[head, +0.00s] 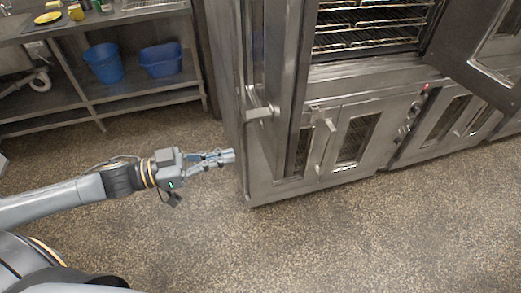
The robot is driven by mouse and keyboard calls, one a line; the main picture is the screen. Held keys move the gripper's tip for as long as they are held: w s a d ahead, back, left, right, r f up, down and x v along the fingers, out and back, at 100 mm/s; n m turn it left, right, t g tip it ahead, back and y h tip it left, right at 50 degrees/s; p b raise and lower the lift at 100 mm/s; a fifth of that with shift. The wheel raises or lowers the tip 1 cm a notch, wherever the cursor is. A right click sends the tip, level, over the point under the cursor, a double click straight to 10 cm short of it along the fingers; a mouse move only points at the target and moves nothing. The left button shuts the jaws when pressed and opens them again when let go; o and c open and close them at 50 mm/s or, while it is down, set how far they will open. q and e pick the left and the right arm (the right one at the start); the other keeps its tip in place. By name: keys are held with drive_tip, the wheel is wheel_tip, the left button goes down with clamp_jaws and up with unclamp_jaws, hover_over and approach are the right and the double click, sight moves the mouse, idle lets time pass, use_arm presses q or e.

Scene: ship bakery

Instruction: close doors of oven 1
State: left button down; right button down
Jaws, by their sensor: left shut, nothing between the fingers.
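A steel double-deck oven (350,105) stands at centre right. Its upper compartment is open, with several wire racks (365,28) showing inside. The upper left door (274,70) is swung open towards me and seen nearly edge-on, with a handle (259,112) on it. The upper right door (483,50) is swung open to the right and runs out of the picture. The lower doors (342,143) with glass windows look closed. My left gripper (232,156) is shut and empty, beside the oven's lower left side. I cannot tell if it touches. My right gripper is not in view.
A steel shelf table (90,25) stands at the back left, with a blue bucket (104,64) and a blue tub (161,60) on its shelf. Another oven unit (447,125) adjoins on the right. The speckled floor (330,245) in front is clear.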

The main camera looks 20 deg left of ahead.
sight(273, 146)
use_arm(q)
drive_tip(key=p+x, duration=0.2)
drive_tip(key=x, duration=0.4)
drive_tip(key=shift+w+d+r, duration=0.15)
drive_tip(key=shift+w+d, duration=0.15)
drive_tip(key=shift+f+x, duration=0.2)
drive_tip(key=shift+x, duration=0.65)
drive_tip(key=shift+d+p, duration=0.15)
drive_tip(key=shift+p, duration=0.15)
